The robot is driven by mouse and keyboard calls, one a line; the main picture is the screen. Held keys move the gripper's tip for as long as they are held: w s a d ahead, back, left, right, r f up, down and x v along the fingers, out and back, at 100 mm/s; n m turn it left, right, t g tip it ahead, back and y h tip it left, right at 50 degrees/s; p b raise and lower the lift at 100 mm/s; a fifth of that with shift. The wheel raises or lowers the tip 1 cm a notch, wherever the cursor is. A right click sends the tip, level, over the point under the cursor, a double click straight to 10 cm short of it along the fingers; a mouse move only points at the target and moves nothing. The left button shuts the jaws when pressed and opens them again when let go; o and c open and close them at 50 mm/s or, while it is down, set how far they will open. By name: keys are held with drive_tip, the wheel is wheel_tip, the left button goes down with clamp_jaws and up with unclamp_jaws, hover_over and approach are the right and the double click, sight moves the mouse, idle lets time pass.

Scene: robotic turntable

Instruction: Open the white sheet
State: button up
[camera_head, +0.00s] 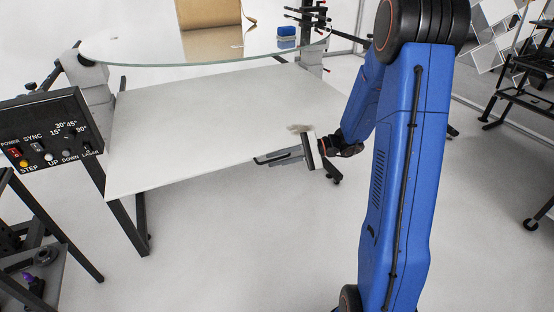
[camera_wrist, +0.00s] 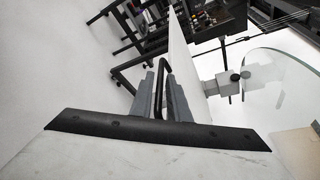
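The white sheet (camera_head: 200,125) is a wide flat panel below the glass turntable in the head view. It shows nearly edge-on in the wrist view (camera_wrist: 188,55). My gripper (camera_head: 262,159) is at the sheet's right part in the head view, with its fingers pointing left. In the wrist view the two grey fingers of my gripper (camera_wrist: 160,75) stand apart, with a thin dark curved handle (camera_wrist: 164,62) between them. I cannot tell whether either finger touches the handle.
The round glass turntable (camera_head: 130,48) is above the sheet and carries a tan backdrop and a small blue item (camera_head: 287,38). A black control panel (camera_head: 50,130) stands at the left. Dark racks (camera_head: 520,95) stand at the right. The floor in front is clear.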

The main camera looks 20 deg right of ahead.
drive_tip(key=v, duration=1.7)
drive_tip(key=shift+d, duration=0.2)
drive_tip(key=shift+s+a+r, duration=0.1)
drive_tip(key=shift+s+r, duration=0.05)
drive_tip(key=s+a+r+n+g+h, duration=0.4)
drive_tip(key=s+a+h, duration=0.2)
drive_tip(key=s+a, duration=0.6)
drive_tip(key=s+r+n+t+h, duration=0.3)
drive_tip(key=s+h, duration=0.6)
drive_tip(key=s, duration=0.6)
drive_tip(key=n+t, duration=0.2)
drive_tip(key=shift+t, duration=0.3)
